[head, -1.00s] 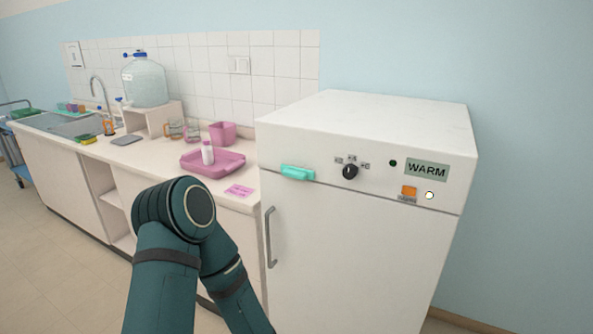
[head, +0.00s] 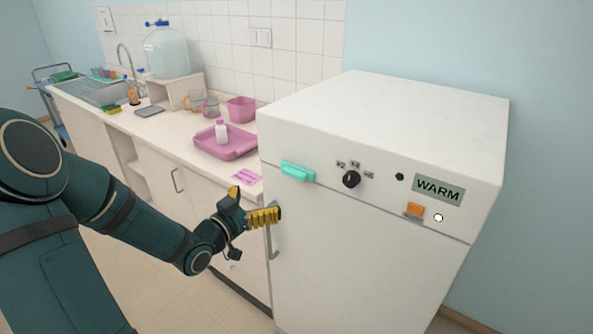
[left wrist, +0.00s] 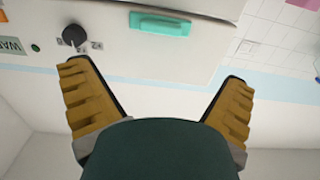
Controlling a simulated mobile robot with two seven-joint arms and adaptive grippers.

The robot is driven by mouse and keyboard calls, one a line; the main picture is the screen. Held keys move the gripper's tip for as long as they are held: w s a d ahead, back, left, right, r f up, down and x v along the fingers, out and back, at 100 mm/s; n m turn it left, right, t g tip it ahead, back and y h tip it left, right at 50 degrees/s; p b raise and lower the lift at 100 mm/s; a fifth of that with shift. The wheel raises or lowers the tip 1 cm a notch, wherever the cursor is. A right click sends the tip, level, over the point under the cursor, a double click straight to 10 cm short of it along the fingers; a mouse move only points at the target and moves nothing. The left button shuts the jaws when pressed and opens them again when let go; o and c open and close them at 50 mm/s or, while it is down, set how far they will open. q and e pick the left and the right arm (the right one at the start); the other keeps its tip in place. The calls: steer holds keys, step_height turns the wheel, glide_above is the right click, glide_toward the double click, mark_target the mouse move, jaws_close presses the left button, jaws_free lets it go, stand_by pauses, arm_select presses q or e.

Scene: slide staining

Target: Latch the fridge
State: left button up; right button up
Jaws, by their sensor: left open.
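The white fridge (head: 365,255) stands at the right in the head view, its door looking closed. A teal latch (head: 297,171) sits on its front at the upper left, above the grey door handle (head: 272,232). The latch also shows in the left wrist view (left wrist: 160,23), beyond the fingertips and upside down. My left gripper (head: 257,203) has yellow ribbed fingers and is open and empty, below and left of the latch, close to the handle. In the wrist view the fingers (left wrist: 157,75) stand wide apart. My right gripper is not in view.
The fridge panel carries a black knob (head: 351,179), an orange switch (head: 415,209), a light (head: 438,217) and a WARM label (head: 438,189).

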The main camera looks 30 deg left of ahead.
mark_target(291, 175)
arm_select(q)
steer(key=w, duration=0.4)
steer(key=w+b, duration=0.1)
steer(key=w, duration=0.4)
steer(key=w+d, duration=0.1)
steer(key=w, duration=0.3)
steer(key=shift+w, duration=0.15)
steer(key=c, duration=1.1)
